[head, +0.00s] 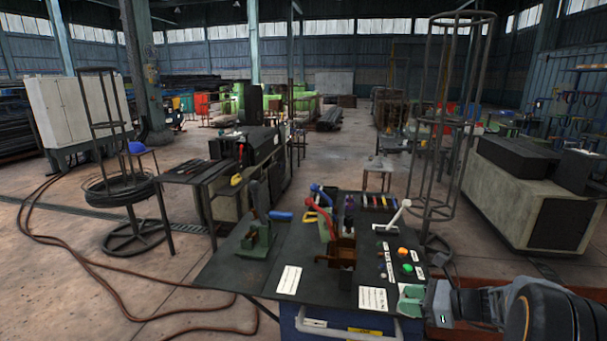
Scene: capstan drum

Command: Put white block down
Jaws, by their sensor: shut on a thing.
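My gripper (411,301) with its pale green fingers is at the lower right, low over the right front edge of the dark workbench (228,269), beside the control panel. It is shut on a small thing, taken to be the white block. Only a small pale patch shows between the fingers, and the block's outline is mostly hidden. I cannot tell whether it touches the bench.
The control panel (391,262) has orange and green buttons and a white-knobbed lever (395,216). A green clamp (257,240), a brown fixture (340,252) and red and blue handles stand on the bench. The bench's left front is mostly clear, with a paper label (289,280).

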